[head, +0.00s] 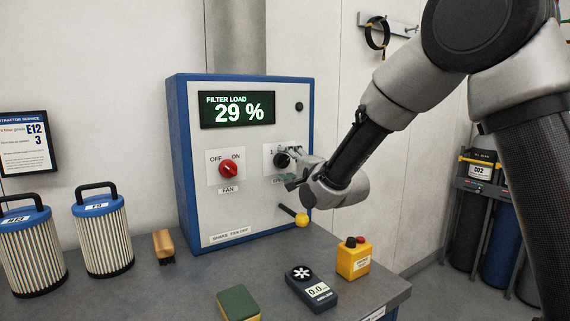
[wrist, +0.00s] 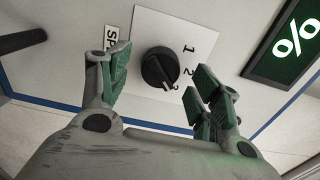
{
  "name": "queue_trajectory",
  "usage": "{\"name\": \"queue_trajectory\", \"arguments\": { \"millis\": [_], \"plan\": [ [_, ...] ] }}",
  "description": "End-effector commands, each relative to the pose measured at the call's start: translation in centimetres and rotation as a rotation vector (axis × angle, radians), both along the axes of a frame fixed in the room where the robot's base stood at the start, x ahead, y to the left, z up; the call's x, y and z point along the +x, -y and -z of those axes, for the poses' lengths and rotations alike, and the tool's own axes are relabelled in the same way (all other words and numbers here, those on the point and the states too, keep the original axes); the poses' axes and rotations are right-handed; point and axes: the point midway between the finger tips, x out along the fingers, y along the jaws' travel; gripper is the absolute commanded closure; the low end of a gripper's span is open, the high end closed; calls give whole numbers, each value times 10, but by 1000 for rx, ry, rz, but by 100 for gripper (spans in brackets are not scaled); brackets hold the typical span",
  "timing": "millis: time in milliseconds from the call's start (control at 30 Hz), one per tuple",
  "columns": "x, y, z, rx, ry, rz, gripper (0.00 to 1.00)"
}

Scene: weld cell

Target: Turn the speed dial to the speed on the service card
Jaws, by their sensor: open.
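The speed dial is a black round knob (wrist: 157,67) on a white plate marked 1, 2 and 3 in the wrist view. Its pale pointer mark faces the 3 or close to it. In the head view the dial (head: 281,160) is partly covered by my gripper (head: 297,178). My gripper is open and empty in the wrist view (wrist: 161,68), with one green-padded finger on each side of the dial in the picture. I cannot tell whether either finger touches it.
The blue-edged control box (head: 182,150) has a display reading 29 % (head: 238,110), a red fan switch (head: 229,169) and a yellow-knobbed lever (head: 301,220) below my gripper. Filters, a brush (head: 163,243), a sponge (head: 238,303), a meter (head: 311,287) and a yellow button box (head: 354,260) stand on the bench.

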Motion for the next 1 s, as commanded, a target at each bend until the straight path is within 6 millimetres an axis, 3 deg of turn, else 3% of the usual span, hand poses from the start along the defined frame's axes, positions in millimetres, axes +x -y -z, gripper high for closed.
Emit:
{"name": "queue_trajectory", "arguments": {
  "millis": [200,433,867,1000],
  "plan": [
    [-42,28,-1,0,0,0,36],
    [-74,50,0,-1,-1,0,36],
    [-82,56,1,-1,-1,1,36],
    [-81,73,-2,-74,-2,25,36]
  ]
}}
